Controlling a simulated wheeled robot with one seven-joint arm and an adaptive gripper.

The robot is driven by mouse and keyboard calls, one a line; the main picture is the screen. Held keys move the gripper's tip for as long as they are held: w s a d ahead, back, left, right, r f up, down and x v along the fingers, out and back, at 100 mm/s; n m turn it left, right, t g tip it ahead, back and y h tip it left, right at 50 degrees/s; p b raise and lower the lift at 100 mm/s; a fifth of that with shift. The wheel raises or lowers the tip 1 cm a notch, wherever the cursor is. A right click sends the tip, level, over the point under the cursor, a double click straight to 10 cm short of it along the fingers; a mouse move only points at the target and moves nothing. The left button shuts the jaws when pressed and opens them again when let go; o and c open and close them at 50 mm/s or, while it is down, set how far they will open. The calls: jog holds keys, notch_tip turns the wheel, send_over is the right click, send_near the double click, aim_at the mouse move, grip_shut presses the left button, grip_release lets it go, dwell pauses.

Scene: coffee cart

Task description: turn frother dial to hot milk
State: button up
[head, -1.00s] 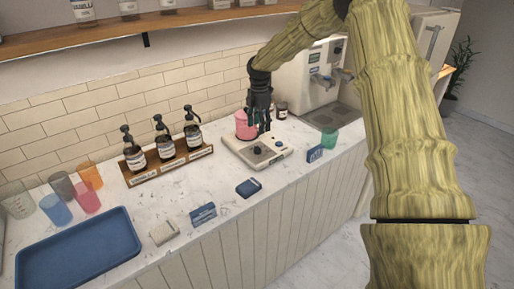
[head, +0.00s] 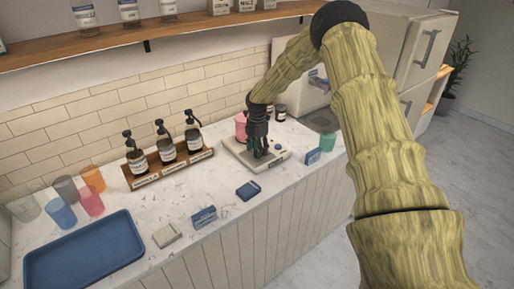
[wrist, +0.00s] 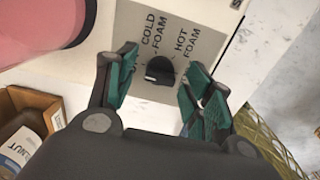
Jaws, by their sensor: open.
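The frother (head: 240,152) is a pale, flat machine on the counter with a pink jug (head: 241,124) on its rear part. In the wrist view its black dial (wrist: 159,71) sits on a grey panel (wrist: 188,33). "COLD FOAM" and "HOT FOAM" are readable; other lettering is partly hidden by my fingers. A small white mark shows at the dial's lower left. My gripper (head: 262,155) is over the front panel, fingers pointing down. In the wrist view its green-padded fingers (wrist: 163,66) are open, one on each side of the dial, with gaps showing. The pink jug (wrist: 40,25) is at upper left.
A wooden rack of syrup pump bottles (head: 175,171) stands left of the frother. A dark blue box (head: 249,190) lies in front. The counter between is clear.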

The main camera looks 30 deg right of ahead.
jog(key=c, duration=1)
jog(key=shift+c, duration=0.2)
